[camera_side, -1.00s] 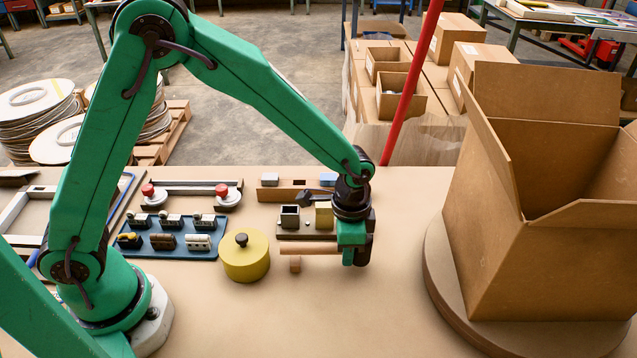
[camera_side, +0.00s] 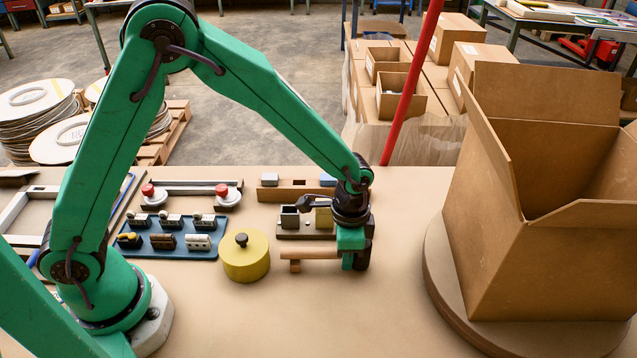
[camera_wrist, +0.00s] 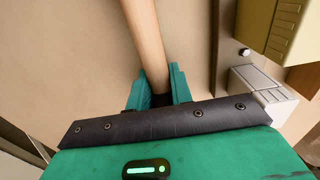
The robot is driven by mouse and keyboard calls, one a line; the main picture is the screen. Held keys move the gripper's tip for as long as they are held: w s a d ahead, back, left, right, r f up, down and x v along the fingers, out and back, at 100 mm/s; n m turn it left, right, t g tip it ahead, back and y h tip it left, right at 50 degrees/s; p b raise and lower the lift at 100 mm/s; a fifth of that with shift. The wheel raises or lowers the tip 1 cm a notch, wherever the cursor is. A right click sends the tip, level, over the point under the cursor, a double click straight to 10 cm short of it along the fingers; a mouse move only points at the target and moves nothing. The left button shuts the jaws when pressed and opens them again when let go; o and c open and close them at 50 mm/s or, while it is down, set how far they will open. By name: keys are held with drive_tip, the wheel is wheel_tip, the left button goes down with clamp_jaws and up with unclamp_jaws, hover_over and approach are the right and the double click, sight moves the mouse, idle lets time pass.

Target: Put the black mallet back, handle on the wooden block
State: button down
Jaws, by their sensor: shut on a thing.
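My gripper (camera_side: 349,262) points down at the middle of the bench and is shut on the black mallet. The mallet's pale wooden handle (camera_side: 312,254) sticks out level to the left in the side view. The handle (camera_wrist: 145,35) also runs up from between my green fingers (camera_wrist: 158,92) in the wrist view, with a dark part at the grip. The head is hard to tell from my dark gripper parts. The small wooden block (camera_side: 295,267) stands under the handle's free end. The handle appears to meet its top, but contact is not certain.
A yellow round canister (camera_side: 245,262) with a black knob stands left of the handle. Behind are a fixture with grey and yellow blocks (camera_side: 290,217) and a blue tray (camera_side: 170,251) of parts. An open carton (camera_side: 540,240) stands right. The front bench is clear.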

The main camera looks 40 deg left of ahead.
unclamp_jaws()
idle(0.6)
drive_tip(key=shift+r, duration=0.1)
drive_tip(key=shift+r, duration=3.45)
